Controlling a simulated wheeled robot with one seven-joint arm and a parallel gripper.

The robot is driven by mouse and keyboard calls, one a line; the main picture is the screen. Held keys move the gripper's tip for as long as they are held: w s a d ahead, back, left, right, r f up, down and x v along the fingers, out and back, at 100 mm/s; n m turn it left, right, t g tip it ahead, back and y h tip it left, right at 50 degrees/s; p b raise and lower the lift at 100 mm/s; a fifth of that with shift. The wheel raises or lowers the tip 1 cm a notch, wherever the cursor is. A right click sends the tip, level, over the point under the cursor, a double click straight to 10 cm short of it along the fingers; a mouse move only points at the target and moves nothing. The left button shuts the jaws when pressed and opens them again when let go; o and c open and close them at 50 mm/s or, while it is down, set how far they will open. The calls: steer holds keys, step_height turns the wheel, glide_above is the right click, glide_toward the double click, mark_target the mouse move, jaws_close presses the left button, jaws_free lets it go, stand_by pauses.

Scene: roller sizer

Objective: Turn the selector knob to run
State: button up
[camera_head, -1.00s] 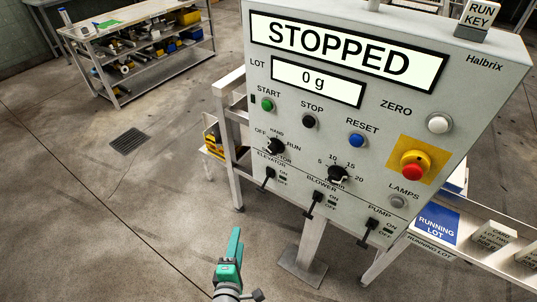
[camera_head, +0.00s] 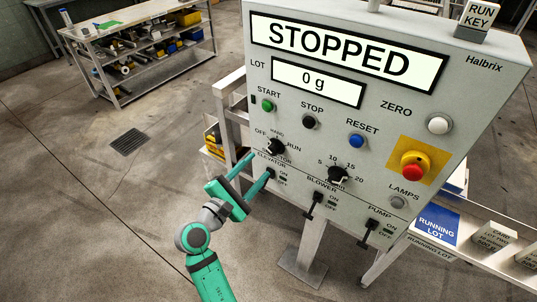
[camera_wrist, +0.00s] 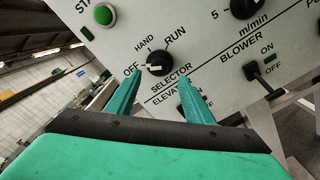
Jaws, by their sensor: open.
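The black selector knob (camera_head: 276,146) sits on the grey control panel (camera_head: 300,135), with OFF, HAND and RUN printed around it. In the wrist view the knob (camera_wrist: 158,63) has a white pointer mark on its left side, toward OFF. My green gripper (camera_head: 256,170) is open and empty in front of the panel, a little below the knob. In the wrist view its two fingers (camera_wrist: 160,95) are spread, and the knob shows just beyond and between their tips. I cannot tell whether a fingertip touches the panel. The right finger partly hides the ELEVATOR label.
The panel display (camera_head: 342,47) reads STOPPED. The elevator lever (camera_head: 270,173) is close by the right finger. The green start button (camera_head: 267,105) is above the knob, and the red emergency button (camera_head: 412,170) is to the right.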

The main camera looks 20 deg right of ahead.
mark_target(271, 152)
steer(key=x, duration=0.7)
steer(key=shift+w+d, duration=0.1)
steer(key=shift+w, duration=0.2)
steer(key=shift+d, duration=0.3)
steer(key=shift+a, duration=0.1)
steer(key=c, duration=1.1)
steer(key=shift+o, duration=0.2)
